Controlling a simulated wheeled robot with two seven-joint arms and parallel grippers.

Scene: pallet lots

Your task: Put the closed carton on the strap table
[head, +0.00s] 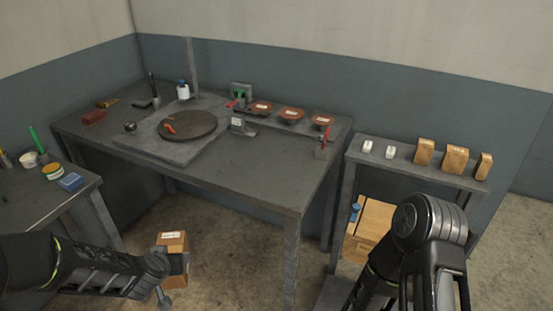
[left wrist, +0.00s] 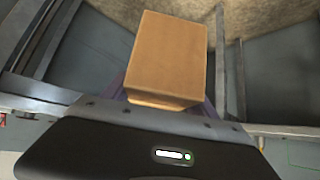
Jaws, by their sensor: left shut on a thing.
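A small brown closed carton (head: 172,241) with a white label is held in my left gripper (head: 172,272), low in front of the large dark table. The carton also shows in the left wrist view (left wrist: 165,55), tan, with its lower end between the fingers, which are mostly hidden. The large dark table (head: 265,165), which I take for the strap table, stands behind and above the carton. It bears a round dark turntable (head: 188,124) on a flat plate. My right arm is at the lower right; its gripper cannot be made out.
A side table (head: 60,205) at the left holds jars and a blue block. A shelf stand (head: 405,163) at the right holds several tan blocks and white items, with a wooden crate (head: 371,225) below. The large table's front right top is clear; its front edge and legs are close to the carton.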

